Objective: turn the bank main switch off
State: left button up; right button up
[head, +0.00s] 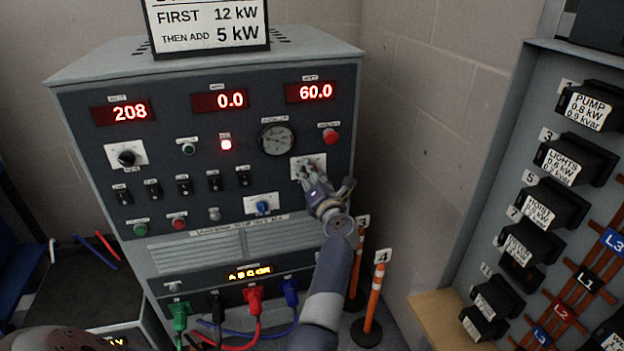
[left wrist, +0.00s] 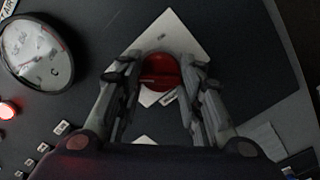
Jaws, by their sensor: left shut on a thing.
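The dark grey control cabinet (head: 190,230) stands ahead. A white square switch plate (head: 318,160) sits below its red push button (head: 331,135). My left gripper (head: 306,178) is at this plate and hides the middle of it. In the left wrist view, a red rotary switch knob (left wrist: 160,72) is on the tilted white plate (left wrist: 176,30). The left gripper's fingers (left wrist: 160,82) are on both sides of the knob, shut on it. The knob's pointer direction and the plate's lettering are too small to tell. My right gripper is not in view.
The round gauge (head: 277,139), a lit red lamp (head: 226,144) and a blue knob (head: 262,207) are near the gripper. Displays read 208, 0.0 and 60.0. Orange posts (head: 374,300) stand at the cabinet's right. A breaker panel (head: 510,130) is on the right.

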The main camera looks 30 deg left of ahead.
pick_arm(q)
jog(key=shift+f, duration=0.1)
dwell(0.5)
jog(key=o, duration=1.1)
jog(key=shift+w, duration=0.1)
